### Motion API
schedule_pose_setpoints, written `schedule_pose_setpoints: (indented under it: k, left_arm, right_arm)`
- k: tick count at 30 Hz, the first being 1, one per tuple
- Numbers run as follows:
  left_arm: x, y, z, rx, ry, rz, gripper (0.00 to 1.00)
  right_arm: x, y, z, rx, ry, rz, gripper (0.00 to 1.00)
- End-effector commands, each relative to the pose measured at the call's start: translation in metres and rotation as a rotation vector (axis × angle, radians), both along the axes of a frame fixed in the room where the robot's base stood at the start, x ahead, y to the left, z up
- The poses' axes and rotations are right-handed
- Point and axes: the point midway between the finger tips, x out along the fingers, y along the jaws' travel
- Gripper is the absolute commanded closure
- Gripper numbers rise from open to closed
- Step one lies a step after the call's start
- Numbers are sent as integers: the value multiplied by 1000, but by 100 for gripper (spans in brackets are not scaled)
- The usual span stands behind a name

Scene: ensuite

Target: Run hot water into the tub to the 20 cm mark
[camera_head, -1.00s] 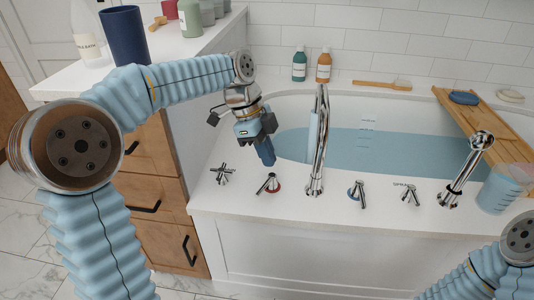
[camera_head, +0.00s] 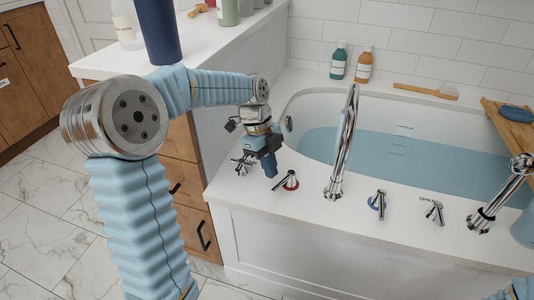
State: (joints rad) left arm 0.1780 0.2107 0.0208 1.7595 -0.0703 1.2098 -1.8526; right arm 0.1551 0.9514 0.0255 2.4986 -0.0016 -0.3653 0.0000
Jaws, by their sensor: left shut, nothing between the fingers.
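The white tub (camera_head: 290,104) holds blue water below its rim, with a small marked scale (camera_head: 401,140) on its far inner wall. A tall chrome spout (camera_head: 346,140) arches over the front ledge. The hot handle with a red ring (camera_head: 288,180) is left of the spout; a handle with a blue ring (camera_head: 378,203) is right of it. No running stream is discernible at the spout. My left gripper (camera_head: 269,168) is shut and empty, pointing down just left of the red-ringed handle; contact cannot be told. My right gripper is out of view.
A lever marked with lettering (camera_head: 433,211) and a hand shower (camera_head: 500,195) are to the right. Bottles (camera_head: 364,64), a brush (camera_head: 426,89) and a wooden tray (camera_head: 515,125) edge the tub.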

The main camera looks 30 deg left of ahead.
Motion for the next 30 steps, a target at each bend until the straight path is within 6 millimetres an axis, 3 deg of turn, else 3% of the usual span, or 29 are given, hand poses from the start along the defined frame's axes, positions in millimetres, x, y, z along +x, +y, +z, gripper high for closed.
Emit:
schedule_pose_setpoints:
  k: [5,16,25,30]
  left_arm:
    - [-1,-4,-12,0,1,0,100]
    - [-1,-5,-14,0,-1,9,100]
    - [-9,-20,-16,1,-4,264,100]
    - [-9,-22,-14,0,0,275,100]
  right_arm:
    - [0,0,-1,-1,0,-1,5]
    - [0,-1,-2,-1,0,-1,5]
    - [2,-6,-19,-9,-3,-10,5]
    - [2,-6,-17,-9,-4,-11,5]
